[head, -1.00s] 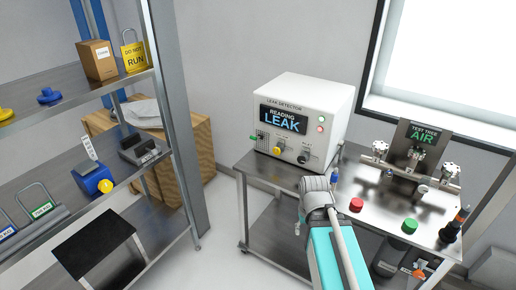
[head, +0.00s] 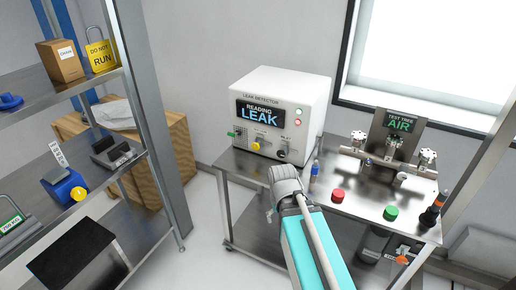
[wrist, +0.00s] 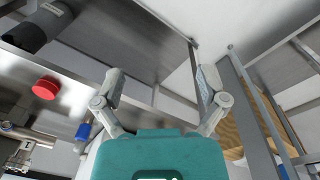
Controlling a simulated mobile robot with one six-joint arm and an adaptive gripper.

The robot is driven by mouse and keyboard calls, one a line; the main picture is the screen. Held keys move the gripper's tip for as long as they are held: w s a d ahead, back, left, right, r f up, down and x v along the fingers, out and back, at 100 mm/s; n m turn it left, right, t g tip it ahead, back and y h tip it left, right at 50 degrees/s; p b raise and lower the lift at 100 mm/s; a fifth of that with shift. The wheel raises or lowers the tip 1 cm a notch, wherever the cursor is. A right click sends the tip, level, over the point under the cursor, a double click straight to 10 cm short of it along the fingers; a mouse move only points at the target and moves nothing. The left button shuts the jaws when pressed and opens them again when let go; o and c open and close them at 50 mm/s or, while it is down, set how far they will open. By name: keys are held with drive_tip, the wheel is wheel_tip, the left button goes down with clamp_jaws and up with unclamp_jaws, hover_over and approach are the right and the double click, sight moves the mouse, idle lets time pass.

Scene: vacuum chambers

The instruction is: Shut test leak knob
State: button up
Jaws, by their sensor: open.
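The white leak detector (head: 283,97) stands on the left of the steel table in the head view. Its display reads LEAK. On its front are a yellow knob (head: 256,145) and a dark fitting (head: 284,152); their small labels are too blurred to read surely, so I cannot tell which is the test leak knob. My gripper is open and empty in the wrist view (wrist: 158,85), with its two fingers spread apart. In the head view my arm's end hides the fingers; it is in front of and below the detector, apart from it.
A metal shelf rack (head: 145,100) stands at the left. Floor shows between rack and table.

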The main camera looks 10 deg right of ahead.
drive_tip(key=w+a+f, duration=0.1)
drive_tip(key=w, duration=0.1)
drive_tip(key=n+t+h+b, duration=1)
drive_tip(key=n+t+b, duration=0.4)
drive_tip(key=n+b, duration=0.85)
approach(255, 147)
drive_tip(key=v, duration=0.3)
drive_tip(key=shift+s+n+p, duration=0.2)
drive_tip(key=shift+n+p, duration=0.15)
drive_tip(key=shift+p, duration=0.1)
drive_tip(key=shift+f, duration=0.1)
drive_tip(key=x, duration=1.3)
drive_tip(key=shift+w+d, duration=0.2)
drive_tip(key=shift+w, duration=0.15)
